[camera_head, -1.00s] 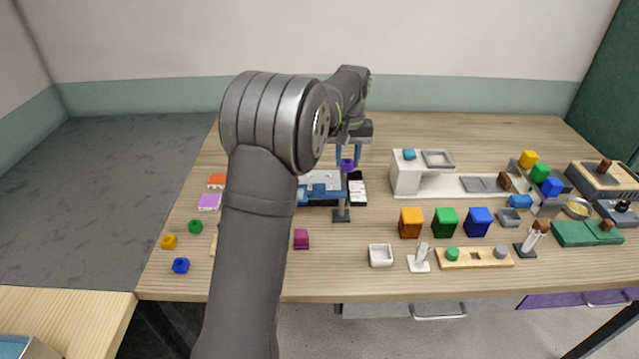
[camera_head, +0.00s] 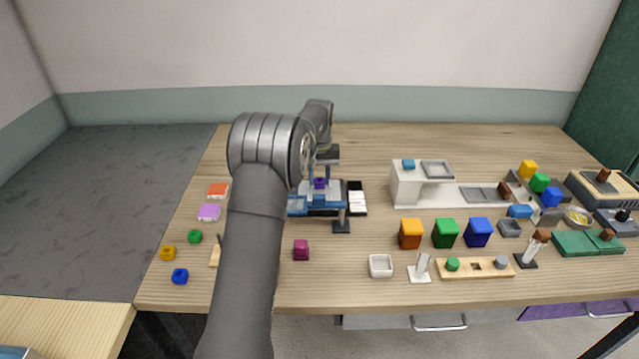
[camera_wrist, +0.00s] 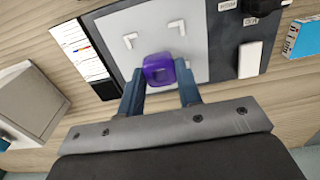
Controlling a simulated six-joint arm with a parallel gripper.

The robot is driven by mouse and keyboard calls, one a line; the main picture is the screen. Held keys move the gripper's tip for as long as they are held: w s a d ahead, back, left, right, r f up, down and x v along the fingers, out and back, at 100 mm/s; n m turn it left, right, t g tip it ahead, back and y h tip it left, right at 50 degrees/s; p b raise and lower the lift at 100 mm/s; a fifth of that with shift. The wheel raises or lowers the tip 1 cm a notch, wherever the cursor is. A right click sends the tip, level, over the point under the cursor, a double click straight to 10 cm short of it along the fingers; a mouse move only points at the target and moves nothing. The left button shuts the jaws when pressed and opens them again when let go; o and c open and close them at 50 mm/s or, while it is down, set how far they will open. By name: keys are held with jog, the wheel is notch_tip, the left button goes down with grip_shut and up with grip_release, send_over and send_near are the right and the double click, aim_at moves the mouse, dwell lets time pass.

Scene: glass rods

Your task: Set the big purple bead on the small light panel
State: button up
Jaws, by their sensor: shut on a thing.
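My gripper (camera_head: 320,177) is shut on the big purple bead (camera_head: 320,183). In the wrist view the bead (camera_wrist: 159,69) sits between the two blue fingertips of my gripper (camera_wrist: 160,84). The small light panel (camera_wrist: 195,35) is the pale sheet with white corner marks on a dark base, and the bead shows in front of it. I cannot tell whether the bead touches the panel.
A magenta block (camera_head: 301,250) stands nearer the front. The white machine (camera_head: 405,178) is further right. Bare wood lies behind the panel.

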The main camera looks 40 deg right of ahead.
jog(key=shift+f, duration=1.15)
jog(key=shift+f, duration=0.15)
jog(key=o, duration=1)
jog(key=shift+c, duration=0.2)
notch_tip(320, 180, up, 12)
jog(key=shift+r, duration=0.2)
jog(key=shift+f, duration=0.1)
